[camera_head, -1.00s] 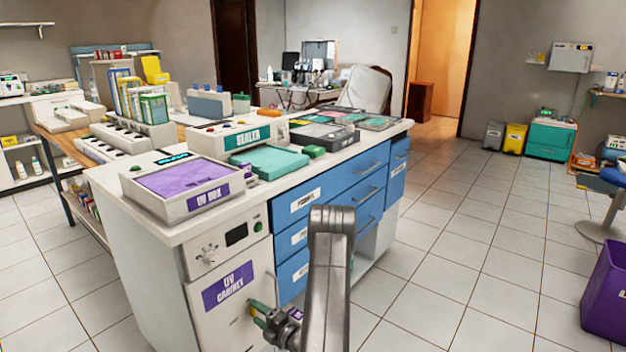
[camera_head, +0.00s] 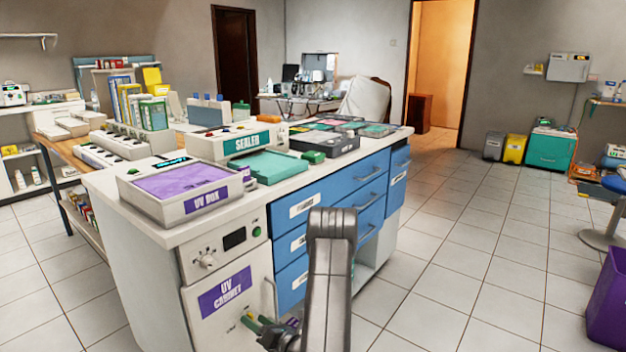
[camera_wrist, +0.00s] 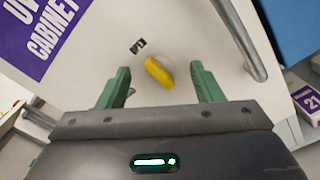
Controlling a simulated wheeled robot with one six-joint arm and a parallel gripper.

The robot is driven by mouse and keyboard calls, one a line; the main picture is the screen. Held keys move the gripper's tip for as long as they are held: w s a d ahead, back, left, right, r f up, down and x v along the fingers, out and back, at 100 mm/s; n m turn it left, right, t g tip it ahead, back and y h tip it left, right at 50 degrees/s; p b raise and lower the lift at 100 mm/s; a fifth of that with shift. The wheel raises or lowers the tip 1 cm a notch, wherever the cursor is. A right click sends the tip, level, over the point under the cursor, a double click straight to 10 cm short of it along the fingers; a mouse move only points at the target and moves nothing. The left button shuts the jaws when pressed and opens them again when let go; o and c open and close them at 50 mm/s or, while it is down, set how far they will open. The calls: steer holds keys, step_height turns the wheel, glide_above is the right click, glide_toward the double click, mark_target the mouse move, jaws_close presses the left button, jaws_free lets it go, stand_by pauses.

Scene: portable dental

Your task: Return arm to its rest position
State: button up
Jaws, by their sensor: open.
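My gripper (camera_head: 256,322) shows low in the head view, in front of the white UV cabinet (camera_head: 190,275), partly cut off by the bottom edge and my own arm. In the wrist view, the two green fingers of my gripper (camera_wrist: 161,78) stand wide apart. A small yellow piece (camera_wrist: 160,72) appears between them against the white cabinet front; I cannot tell whether it touches anything. No object is clasped. The purple cabinet label (camera_wrist: 42,35) is at upper left and the metal door handle (camera_wrist: 240,40) at upper right.
The white counter with blue drawers (camera_head: 318,208) stands close ahead, bearing the UV box (camera_head: 185,213) and the sealer (camera_head: 240,143). A purple bin (camera_head: 608,300) is at the right edge. The tiled floor (camera_head: 460,250) right of the counter is clear.

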steer(key=n+b, duration=0.1)
steer(key=n, duration=0.5)
steer(key=shift+s+a+n+b, duration=0.1)
steer(key=shift+n+b, duration=0.2)
steer(key=shift+b, duration=0.05)
stand_by(0.3)
